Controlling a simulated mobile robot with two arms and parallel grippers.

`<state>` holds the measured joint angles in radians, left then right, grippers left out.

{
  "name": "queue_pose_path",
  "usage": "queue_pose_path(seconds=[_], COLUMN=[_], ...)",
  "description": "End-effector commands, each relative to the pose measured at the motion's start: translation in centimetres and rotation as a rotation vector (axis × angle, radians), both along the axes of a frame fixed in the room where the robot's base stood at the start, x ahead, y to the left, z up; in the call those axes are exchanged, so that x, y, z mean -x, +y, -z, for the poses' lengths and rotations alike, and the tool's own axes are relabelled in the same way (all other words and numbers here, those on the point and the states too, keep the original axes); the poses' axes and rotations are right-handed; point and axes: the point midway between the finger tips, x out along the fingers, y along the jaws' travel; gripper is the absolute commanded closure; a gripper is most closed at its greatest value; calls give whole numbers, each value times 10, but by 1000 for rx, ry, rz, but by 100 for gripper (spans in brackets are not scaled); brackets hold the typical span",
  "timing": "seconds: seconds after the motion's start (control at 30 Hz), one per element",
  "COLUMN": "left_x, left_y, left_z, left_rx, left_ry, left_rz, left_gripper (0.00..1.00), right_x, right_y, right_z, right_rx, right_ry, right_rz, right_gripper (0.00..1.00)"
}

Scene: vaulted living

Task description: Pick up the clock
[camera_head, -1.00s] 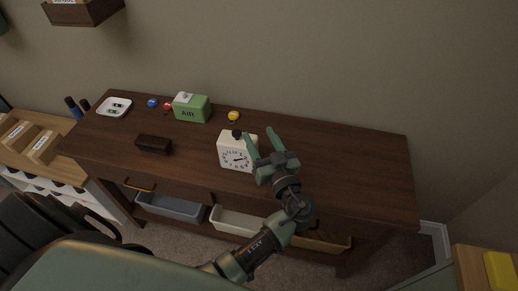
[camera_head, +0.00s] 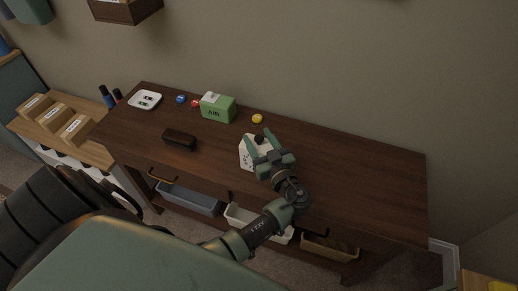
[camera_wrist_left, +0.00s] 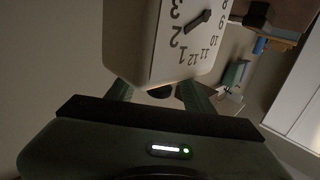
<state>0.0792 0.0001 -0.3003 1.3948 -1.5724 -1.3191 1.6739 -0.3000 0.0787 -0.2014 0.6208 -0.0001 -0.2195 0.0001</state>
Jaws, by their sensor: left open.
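The clock (camera_head: 247,153) is a white, boxy clock with a dark knob on top, standing on the dark wooden desk. In the head view my left gripper (camera_head: 260,140) overlaps its right part, with one green finger on each side of the knob. The jaws are open. In the left wrist view the clock (camera_wrist_left: 160,45) fills the upper middle, its numbered face upside down and close to the fingers. Whether a finger touches it I cannot tell. Much of the clock face is hidden in the head view. My right gripper is not in view.
The desk (camera_head: 350,180) has free room to the right. A green box (camera_head: 217,110), a yellow round item (camera_head: 257,118), a dark brown block (camera_head: 180,138) and a white tray (camera_head: 145,99) stand left and behind. Bins sit below. A black chair (camera_head: 55,210) is at lower left.

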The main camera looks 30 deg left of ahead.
Motion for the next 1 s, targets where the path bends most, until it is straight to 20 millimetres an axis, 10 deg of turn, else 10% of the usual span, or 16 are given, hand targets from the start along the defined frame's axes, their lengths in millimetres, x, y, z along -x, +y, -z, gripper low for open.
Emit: queue_pose_path(seconds=[0.1, 0.3, 1.0], left_x=[0, 0, 0], left_y=[0, -1, -1], left_z=[0, 0, 0], left_rx=[0, 0, 0], left_ry=[0, 0, 0], left_rz=[0, 1, 1], left_gripper=[51, 100, 100], right_x=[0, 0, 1], right_y=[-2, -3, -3], right_z=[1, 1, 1], right_rx=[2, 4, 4], right_ry=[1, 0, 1], right_rz=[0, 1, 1], right_gripper=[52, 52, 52])
